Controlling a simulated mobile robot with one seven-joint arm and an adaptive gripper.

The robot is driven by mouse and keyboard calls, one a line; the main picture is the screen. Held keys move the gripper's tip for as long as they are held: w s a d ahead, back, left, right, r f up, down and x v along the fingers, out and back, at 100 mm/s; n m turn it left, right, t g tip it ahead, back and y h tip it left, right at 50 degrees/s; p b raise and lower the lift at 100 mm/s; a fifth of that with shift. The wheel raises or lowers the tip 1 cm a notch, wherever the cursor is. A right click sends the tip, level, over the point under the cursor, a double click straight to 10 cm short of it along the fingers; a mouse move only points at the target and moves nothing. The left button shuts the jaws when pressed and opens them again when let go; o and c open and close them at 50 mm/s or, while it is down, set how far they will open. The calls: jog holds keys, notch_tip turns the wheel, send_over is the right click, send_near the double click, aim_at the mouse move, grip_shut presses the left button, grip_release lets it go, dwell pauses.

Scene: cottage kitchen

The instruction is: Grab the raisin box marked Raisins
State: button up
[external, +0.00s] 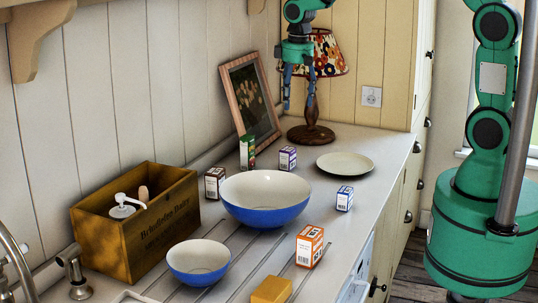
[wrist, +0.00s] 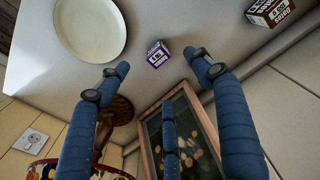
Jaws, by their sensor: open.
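Several small boxes stand on the counter, and their labels are too small or blurred for me to tell which says Raisins. They are a dark brown box (external: 215,182), a green box (external: 247,152), a purple box (external: 288,159), a blue-and-white box (external: 344,198) and an orange box (external: 309,246). In the wrist view the purple box (wrist: 157,55) lies between and beyond my fingertips, and the brown box (wrist: 270,12) is at the top right. My gripper (external: 299,98) is open and empty, high above the counter's back, in front of the lamp.
A large blue bowl (external: 265,209) stands mid-counter, with a smaller blue bowl (external: 199,271) nearer. A wooden crate (external: 152,239) is at left. A plate (external: 345,163), lamp (external: 311,133) and leaning picture frame (external: 232,88) are at the back. A yellow block (external: 271,290) is in front.

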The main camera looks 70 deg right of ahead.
send_over(289, 148)
notch_tip(289, 148, down, 6)
jog(key=shift+a+g, duration=0.3)
jog(key=shift+g, duration=0.1)
jog(key=shift+f, duration=0.15)
jog(key=shift+f, duration=4.15)
jog(key=shift+f, duration=0.1)
jog(key=shift+d+f+b, duration=0.1)
jog(key=shift+f+b, duration=0.35)
jog(key=shift+f, duration=2.05)
jog(key=c, duration=1.5)
